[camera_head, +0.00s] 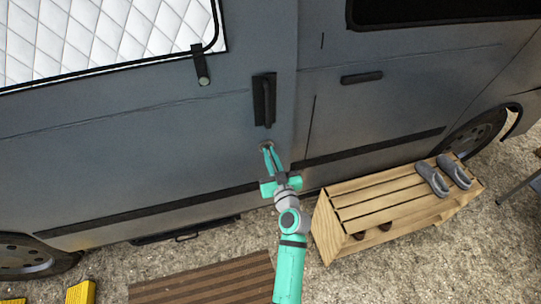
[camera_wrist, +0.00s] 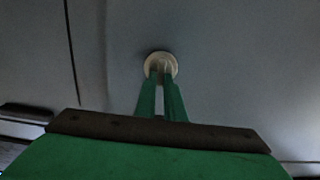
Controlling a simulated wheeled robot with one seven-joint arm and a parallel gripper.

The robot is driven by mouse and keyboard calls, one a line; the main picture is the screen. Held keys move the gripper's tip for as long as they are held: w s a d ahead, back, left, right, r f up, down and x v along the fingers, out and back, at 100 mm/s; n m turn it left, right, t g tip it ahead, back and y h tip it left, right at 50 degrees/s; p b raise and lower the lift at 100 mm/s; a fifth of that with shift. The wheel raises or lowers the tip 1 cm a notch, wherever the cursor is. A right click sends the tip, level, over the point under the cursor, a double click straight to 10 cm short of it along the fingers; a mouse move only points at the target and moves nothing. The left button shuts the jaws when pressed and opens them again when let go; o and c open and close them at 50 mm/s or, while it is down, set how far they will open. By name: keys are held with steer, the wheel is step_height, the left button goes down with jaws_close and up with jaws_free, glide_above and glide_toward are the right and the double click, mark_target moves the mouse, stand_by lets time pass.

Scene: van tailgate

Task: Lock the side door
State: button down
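The van's grey side door (camera_head: 150,130) fills the left and middle of the head view and looks shut. Its dark upright handle (camera_head: 264,100) is set near the door's right edge. A small round lock (camera_head: 266,146) sits below the handle. In the wrist view the lock is a pale disc (camera_wrist: 161,65) on the dark panel. My gripper (camera_head: 269,150) reaches up to the lock, and its green fingers (camera_wrist: 161,80) meet at the disc. The fingers are close together with a thin pale strip between them. Whether they grip a key or part of the lock is hidden.
A slatted wooden bench (camera_head: 350,245) with grey shoes (camera_head: 432,178) stands right of my arm. A brown striped mat (camera_head: 205,285) lies on the gravel below the door. Yellow blocks (camera_head: 80,292) are at the lower left. Another dark handle (camera_head: 361,78) is on the panel to the right.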

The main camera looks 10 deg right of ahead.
stand_by(0.3)
steer(key=shift+d+f+m, duration=0.15)
steer(key=shift+d+m, duration=0.05)
steer(key=shift+m, duration=2.75)
steer(key=shift+d+f+m, duration=0.15)
steer(key=shift+m, duration=2.75)
steer(key=shift+d+f+m, duration=0.15)
steer(key=shift+d+m, duration=0.05)
steer(key=shift+m, duration=2.75)
steer(key=c, duration=1.8)
jaws_free()
steer(key=shift+w, duration=0.1)
steer(key=shift+c, duration=0.2)
steer(key=shift+f, duration=0.1)
